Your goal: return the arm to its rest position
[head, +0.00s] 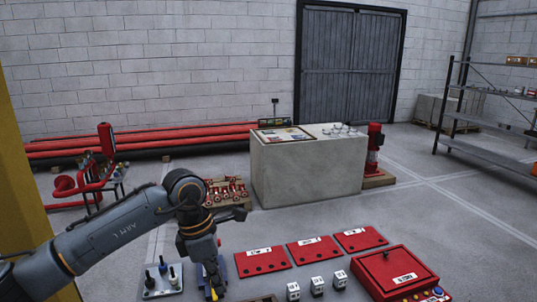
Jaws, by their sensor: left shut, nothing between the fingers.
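My left arm comes in from the lower left of the head view, with its elbow raised and its wrist bent down. My left gripper (214,290) points down at the bottom of the picture, its fingers closed with nothing seen between them. It is beside a light plate (162,289) that carries several dark-topped and pale upright pieces. Part of the area behind the gripper is hidden by the wrist. My right gripper is not in view.
Red panels (263,261) with white labels, several small white blocks (293,291) and a red box (396,275) lie to the right. A concrete block (308,172) stands behind. A yellow column (22,180) edges the left; red pipes (180,136) line the wall.

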